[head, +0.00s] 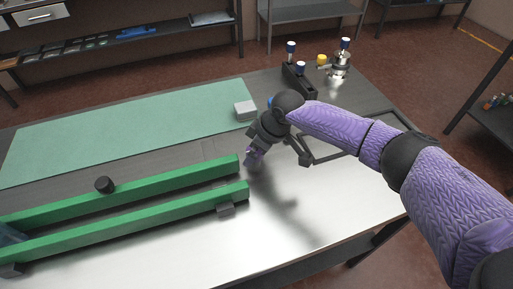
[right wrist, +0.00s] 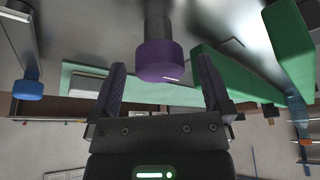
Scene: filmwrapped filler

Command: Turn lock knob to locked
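A purple round knob (right wrist: 160,62) on a dark grey post is in the right wrist view. I cannot tell whether it is the lock knob or how it is set. My right gripper (right wrist: 160,82) is open, with one finger on each side of the purple knob and gaps showing to both. In the head view my right gripper (head: 254,157) points down over the table near the right ends of the green rails, and the knob is hard to make out there. My left gripper is not in view.
Two green rails (head: 150,215) lie at the left, with a black knob (head: 104,185) by the far one. A green mat (head: 130,130), a light block (head: 245,111) and blue-topped fittings (head: 300,67) are farther back. The table front (head: 310,225) is clear.

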